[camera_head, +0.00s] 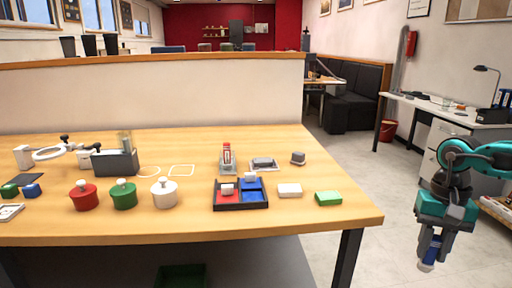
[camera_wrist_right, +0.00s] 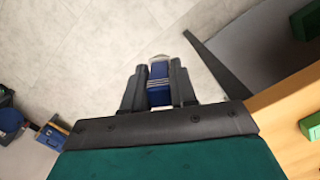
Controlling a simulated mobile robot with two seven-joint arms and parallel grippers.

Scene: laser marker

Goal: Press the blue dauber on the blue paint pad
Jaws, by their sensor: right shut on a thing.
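My right gripper (camera_head: 442,222) hangs over the floor to the right of the table, well apart from it. It is shut on a blue piece with a whitish end that looks like the blue dauber (camera_head: 429,254), pointing down in the head view. In the right wrist view the blue dauber (camera_wrist_right: 158,86) sits between the two dark fingers. The blue paint pad (camera_head: 254,194) lies in the right part of a black tray (camera_head: 241,207) near the table's front edge. A small white-topped block (camera_head: 249,177) stands at its back. My left gripper is not in view.
The table (camera_head: 300,222) ends at the right.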

